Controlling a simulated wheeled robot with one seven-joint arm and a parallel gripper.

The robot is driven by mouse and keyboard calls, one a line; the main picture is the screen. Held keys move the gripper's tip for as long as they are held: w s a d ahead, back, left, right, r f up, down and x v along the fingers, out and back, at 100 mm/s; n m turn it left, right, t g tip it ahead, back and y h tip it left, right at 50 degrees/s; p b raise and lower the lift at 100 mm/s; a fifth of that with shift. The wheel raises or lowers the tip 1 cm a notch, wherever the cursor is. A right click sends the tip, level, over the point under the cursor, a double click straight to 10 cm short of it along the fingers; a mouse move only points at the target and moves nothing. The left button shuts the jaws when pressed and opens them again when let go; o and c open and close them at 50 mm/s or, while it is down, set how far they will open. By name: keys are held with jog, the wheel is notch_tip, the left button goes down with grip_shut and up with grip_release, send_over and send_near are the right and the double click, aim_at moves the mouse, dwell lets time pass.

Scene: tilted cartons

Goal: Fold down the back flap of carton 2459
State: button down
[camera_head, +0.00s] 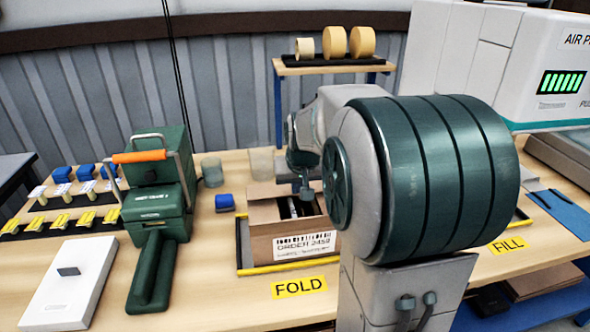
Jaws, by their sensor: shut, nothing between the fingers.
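The brown carton (262,250) stands on the bench behind the yellow FOLD sign. A white label on its front reads ORDER and a number that looks like 2459. Its top is partly open, and something pale shows inside. A brown panel at its back edge (264,190) looks like the back flap, but its angle is hard to tell. My gripper (306,193) points down over the back part of the carton, fingers shut and empty. I cannot tell whether it touches the flap. My arm hides the carton's right side.
A dark tray with yellow edging (243,248) lies under the carton. A rack with tape rolls (334,42) is behind.

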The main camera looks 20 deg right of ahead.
jog(key=shift+w+d+r+p, duration=0.15)
jog(key=shift+w+r+p, duration=0.2)
jog(key=shift+w, duration=0.25)
jog(key=shift+w+r, duration=0.1)
jog(key=shift+r, duration=0.2)
notch_tip(320, 180, up, 4)
jog(key=p, duration=0.3)
jog(key=shift+w+r, duration=0.15)
jog(key=shift+r, duration=0.1)
jog(key=s+f+v, duration=0.1)
jog(key=v, duration=0.8)
jog(key=s+a+f+p, duration=0.1)
jog(key=s+a+f, duration=0.2)
jog(key=s, duration=0.3)
jog(key=s+a+f+n+g+p, duration=0.1)
jog(key=s+a+f, duration=0.2)
jog(key=s, duration=0.3)
jog(key=s+a+f+n+g+y, duration=0.1)
jog(key=s+a+f, duration=0.2)
jog(key=s+a, duration=0.2)
jog(key=shift+s+a+p, duration=0.2)
jog(key=shift+s+p, duration=0.2)
jog(key=shift+s, duration=0.25)
jog(key=shift+r, duration=0.1)
